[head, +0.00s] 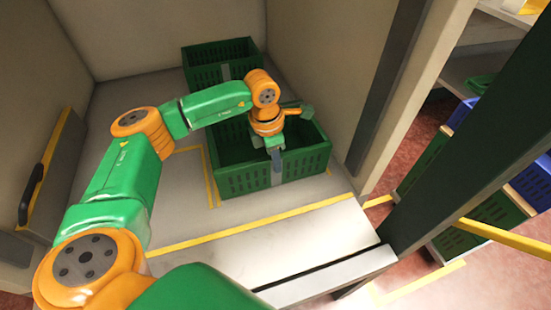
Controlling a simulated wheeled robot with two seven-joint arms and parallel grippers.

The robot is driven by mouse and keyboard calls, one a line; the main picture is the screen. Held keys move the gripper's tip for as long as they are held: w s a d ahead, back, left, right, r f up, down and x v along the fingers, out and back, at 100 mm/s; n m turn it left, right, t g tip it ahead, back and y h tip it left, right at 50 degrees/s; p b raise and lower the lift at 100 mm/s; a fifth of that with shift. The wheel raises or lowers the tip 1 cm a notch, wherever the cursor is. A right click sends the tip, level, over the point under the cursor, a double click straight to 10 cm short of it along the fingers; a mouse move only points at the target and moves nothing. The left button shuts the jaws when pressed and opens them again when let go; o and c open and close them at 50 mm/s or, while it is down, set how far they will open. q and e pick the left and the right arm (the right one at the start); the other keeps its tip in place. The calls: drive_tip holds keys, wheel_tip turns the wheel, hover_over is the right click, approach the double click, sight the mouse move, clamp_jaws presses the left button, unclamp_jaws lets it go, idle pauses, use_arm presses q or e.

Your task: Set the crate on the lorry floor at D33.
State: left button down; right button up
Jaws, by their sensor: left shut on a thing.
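A dark green slatted crate (244,180) is inside the lorry, beside the right wall and close to the front edge of the floor. My left gripper (276,165) comes down over its near wall and is shut on the crate. The crate looks empty and level; I cannot tell whether its base touches the lorry floor (180,232). A yellow line on the floor runs along its left side. No D33 label is readable. My right gripper is not in view.
A second green crate (200,72) stands against the back wall. A panel with a black handle (31,193) leans at the left wall. A dark post (470,130) stands at the right, with shelves and green and blue crates beyond it. The floor left of the held crate is clear.

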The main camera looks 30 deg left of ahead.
use_arm(q)
drive_tip(key=c, duration=0.7)
unclamp_jaws()
drive_tip(key=shift+d+r, duration=0.1)
drive_tip(key=r, duration=0.7)
drive_tip(key=shift+s+a, duration=0.3)
drive_tip(key=shift+s, duration=0.1)
